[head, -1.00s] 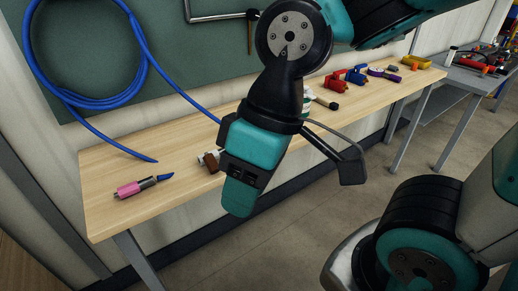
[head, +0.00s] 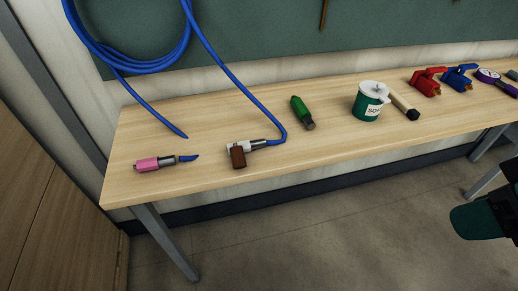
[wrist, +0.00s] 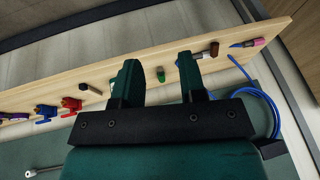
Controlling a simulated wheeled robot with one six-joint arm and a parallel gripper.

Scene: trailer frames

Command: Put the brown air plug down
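The brown air plug (head: 238,156) lies on the wooden table (head: 330,150), against a metal and white fitting (head: 250,146) at the end of the blue hose (head: 250,97). Whether they are joined I cannot tell. The plug also shows in the wrist view (wrist: 214,49), beyond and right of one fingertip. My gripper (wrist: 159,62) is open, with its two fingers well apart and nothing held between them. It appears to be above and away from the table top, clear of the plug.
A pink plug (head: 147,164) with a cut blue hose end lies left of the brown plug. The table's front edge is clear.

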